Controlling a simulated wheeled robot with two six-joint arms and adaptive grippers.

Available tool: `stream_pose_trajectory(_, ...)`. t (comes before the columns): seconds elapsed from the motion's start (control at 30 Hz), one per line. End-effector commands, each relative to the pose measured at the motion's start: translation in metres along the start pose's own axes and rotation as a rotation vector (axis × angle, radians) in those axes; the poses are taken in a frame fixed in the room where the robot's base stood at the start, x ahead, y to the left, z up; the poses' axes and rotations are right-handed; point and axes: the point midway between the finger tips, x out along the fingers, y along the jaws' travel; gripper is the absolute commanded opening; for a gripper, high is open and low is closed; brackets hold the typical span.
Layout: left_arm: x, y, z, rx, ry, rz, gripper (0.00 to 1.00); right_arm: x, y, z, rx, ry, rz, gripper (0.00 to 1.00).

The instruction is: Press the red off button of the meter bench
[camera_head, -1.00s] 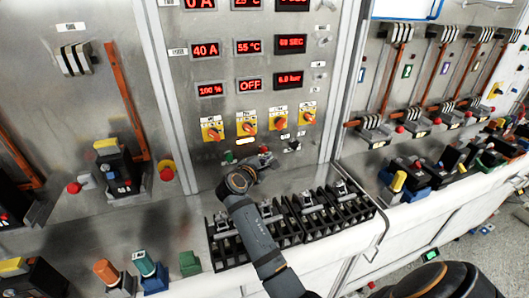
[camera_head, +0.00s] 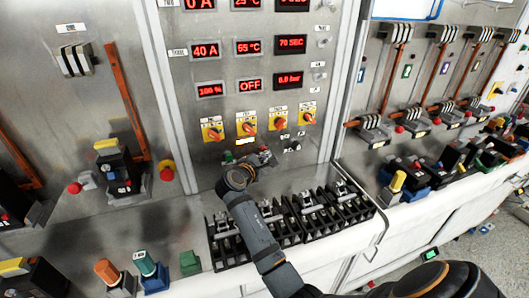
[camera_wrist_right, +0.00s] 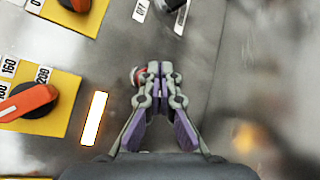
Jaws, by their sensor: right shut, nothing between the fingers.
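The meter bench (camera_head: 205,130) is a grey upright panel with red displays and yellow rotary switches. A small green button (camera_head: 228,157) sits below the switches. In the right wrist view a red button (camera_wrist_right: 137,74) shows as a thin sliver beside and behind my fingertips; most of it is hidden. My right gripper (camera_head: 266,156) is at the panel, just below the switches. In the right wrist view its fingers (camera_wrist_right: 153,70) are shut together with nothing between them, overlapping the button. I cannot tell whether they touch it. My left gripper is not in view.
A row of black breakers (camera_head: 235,250) stands on the bench ledge below my right arm. Yellow rotary switches (camera_head: 280,122) sit close above the gripper. Another red button (camera_head: 166,172) is on the left panel. A metal rail (camera_head: 381,232) edges the ledge.

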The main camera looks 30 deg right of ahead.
Motion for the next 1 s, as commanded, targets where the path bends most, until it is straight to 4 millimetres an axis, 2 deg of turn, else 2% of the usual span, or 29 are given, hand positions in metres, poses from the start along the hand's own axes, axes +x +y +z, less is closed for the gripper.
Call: stream_pose_trajectory(1.0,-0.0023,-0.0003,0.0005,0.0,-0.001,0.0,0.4,0.004,0.0037,-0.0028,-0.001,0.001,0.0,0.0)
